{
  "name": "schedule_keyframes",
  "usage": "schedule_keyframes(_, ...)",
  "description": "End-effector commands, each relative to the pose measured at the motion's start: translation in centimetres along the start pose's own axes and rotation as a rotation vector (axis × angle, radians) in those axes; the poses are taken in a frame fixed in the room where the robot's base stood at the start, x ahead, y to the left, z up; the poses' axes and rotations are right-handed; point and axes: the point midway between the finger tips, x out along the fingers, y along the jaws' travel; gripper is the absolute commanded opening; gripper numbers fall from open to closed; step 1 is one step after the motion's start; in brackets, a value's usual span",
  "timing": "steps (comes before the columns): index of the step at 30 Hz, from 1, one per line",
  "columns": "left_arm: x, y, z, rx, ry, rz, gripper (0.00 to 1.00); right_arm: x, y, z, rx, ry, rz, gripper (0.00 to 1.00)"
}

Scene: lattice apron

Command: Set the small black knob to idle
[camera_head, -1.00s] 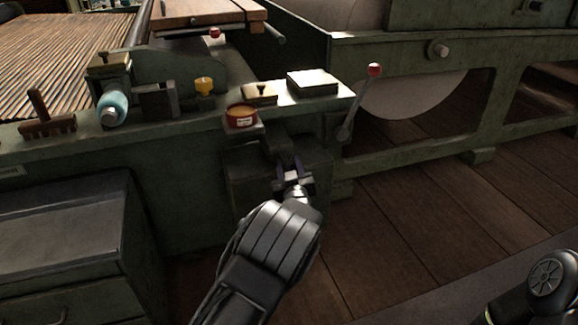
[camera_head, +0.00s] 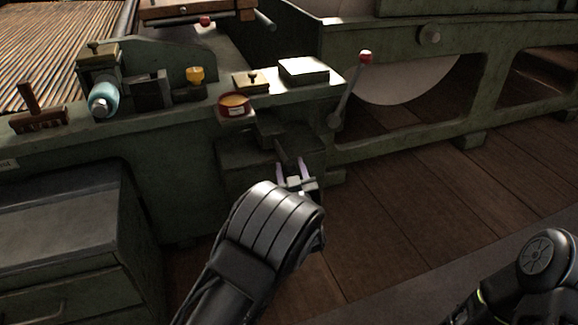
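A small black knob (camera_head: 253,77) stands on a brass-coloured plate on the green bench top. Another small dark knob (camera_head: 95,46) sits on a similar plate on the block at the left. I cannot tell which one the task means, and no idle mark can be read. My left gripper (camera_head: 291,167) is in front of the bench, below and to the right of the first knob and apart from both. Its two pale purple fingers are spread, with no held object visible between them. My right arm shows at the lower right; its gripper is out of view.
A blue-green roller (camera_head: 104,98) and a brush (camera_head: 38,112) are at left. Wooden floor at right is clear.

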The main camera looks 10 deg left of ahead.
Motion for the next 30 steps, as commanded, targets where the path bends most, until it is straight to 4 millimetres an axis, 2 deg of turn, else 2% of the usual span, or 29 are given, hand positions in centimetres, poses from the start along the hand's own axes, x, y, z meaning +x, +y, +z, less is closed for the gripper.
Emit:
schedule_keyframes(4, 0.1, -0.1, -0.1, 0.000, 0.002, -0.001, 0.58, 0.0, 0.0, 0.0, 0.000, 0.000, 0.000, 0.36)
schedule_keyframes(14, -0.2, -0.1, -0.3, -0.001, 0.004, -0.002, 0.58, -0.2, -0.1, 0.0, 0.000, -0.001, 0.000, 0.36)
schedule_keyframes(19, -2.1, -0.1, -0.4, -0.001, 0.002, -0.002, 0.58, -0.9, -0.3, 0.0, 0.000, -0.003, 0.000, 0.36)
schedule_keyframes(27, -6.5, 0.0, -0.2, 0.000, 0.000, 0.000, 0.58, -2.0, -0.6, 0.2, -0.001, -0.010, 0.000, 0.36)
schedule_keyframes(30, -7.4, -0.1, -0.2, 0.000, 0.002, -0.001, 0.58, -2.2, -0.7, 0.2, -0.001, -0.011, 0.000, 0.36)
